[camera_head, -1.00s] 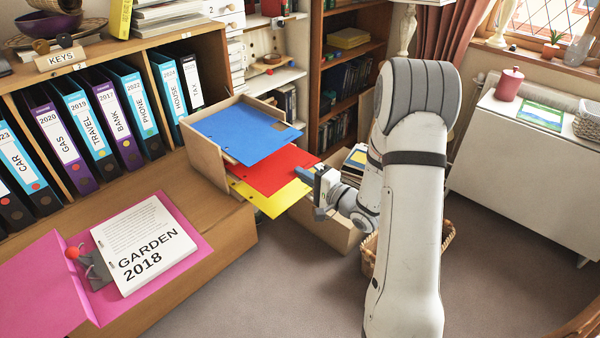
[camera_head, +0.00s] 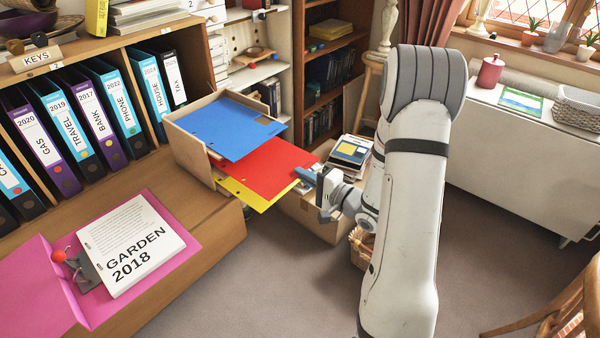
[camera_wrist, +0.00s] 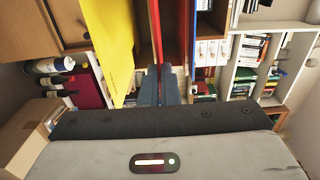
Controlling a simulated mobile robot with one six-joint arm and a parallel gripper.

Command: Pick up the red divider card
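The red divider card (camera_head: 265,168) sticks out of the wooden card holder (camera_head: 192,155), between a blue card (camera_head: 232,127) above and a yellow card (camera_head: 245,195) below. My gripper (camera_head: 306,174) is at the red card's outer right edge. In the wrist view the red card (camera_wrist: 157,30) shows edge-on as a thin strip running down between the fingers of my gripper (camera_wrist: 160,74), which look closed on it. The yellow card (camera_wrist: 115,45) is left of the fingers there, apart from them. The red card's inner end is hidden under the blue card.
Labelled binders (camera_head: 95,115) stand in the shelf on the left. A pink folder with a white document (camera_head: 138,245) lies on the bureau top in front. A cardboard box (camera_head: 312,215) and a wicker basket (camera_head: 361,245) are below my gripper. Carpet is clear in front.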

